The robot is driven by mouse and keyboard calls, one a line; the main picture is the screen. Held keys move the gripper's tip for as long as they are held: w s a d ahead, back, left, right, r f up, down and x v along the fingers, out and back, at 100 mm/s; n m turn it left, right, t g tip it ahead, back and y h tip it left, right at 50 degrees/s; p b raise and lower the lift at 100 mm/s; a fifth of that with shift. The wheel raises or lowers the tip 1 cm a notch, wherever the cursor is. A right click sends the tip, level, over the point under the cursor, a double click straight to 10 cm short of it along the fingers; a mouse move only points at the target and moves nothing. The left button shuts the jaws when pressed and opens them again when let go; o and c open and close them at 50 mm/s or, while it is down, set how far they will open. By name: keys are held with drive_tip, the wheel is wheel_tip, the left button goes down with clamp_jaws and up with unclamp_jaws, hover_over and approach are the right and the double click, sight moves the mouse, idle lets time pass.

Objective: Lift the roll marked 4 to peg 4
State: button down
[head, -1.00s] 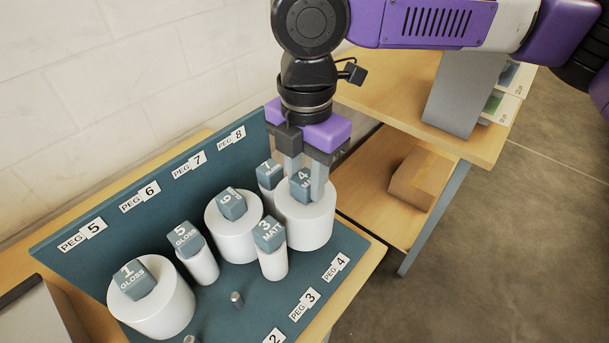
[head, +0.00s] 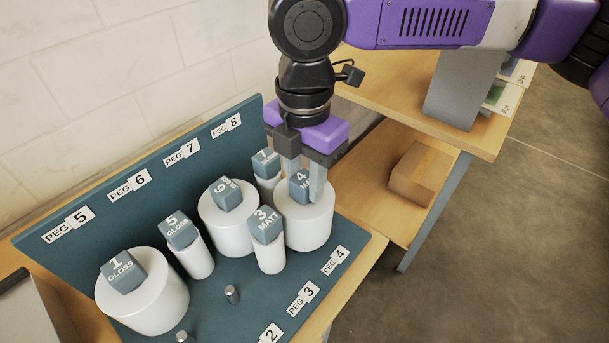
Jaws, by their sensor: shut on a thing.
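My gripper (head: 307,190) points down in the head view, shut on the grey-blue block (head: 300,186) marked 4 on top of a wide white roll (head: 305,222). The roll is upright, at the right end of the group, behind and right of the narrow roll marked 3 (head: 268,248). The peg 4 label (head: 335,261) is at the board's right edge, in front of the held roll. Peg 4 itself is not visible; the roll marked 3 stands about level with its label. The held roll's base is partly hidden, and I cannot tell whether it touches the board.
The wide rolls marked 1 (head: 145,300) and 6 (head: 229,210) and narrow roll 5 (head: 188,248) stand on the blue-green board (head: 85,250). Another narrow roll (head: 267,175) is close behind my gripper. A bare peg (head: 232,294) shows at front. A wooden table (head: 440,110) is at right.

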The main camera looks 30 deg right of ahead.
drive_tip(key=shift+f, duration=0.15)
drive_tip(key=c, duration=0.9)
unclamp_jaws()
drive_tip(key=shift+f, duration=0.1)
wheel_tip(320, 180, up, 6)
drive_tip(key=p, duration=0.6)
drive_tip(key=shift+p, duration=0.35)
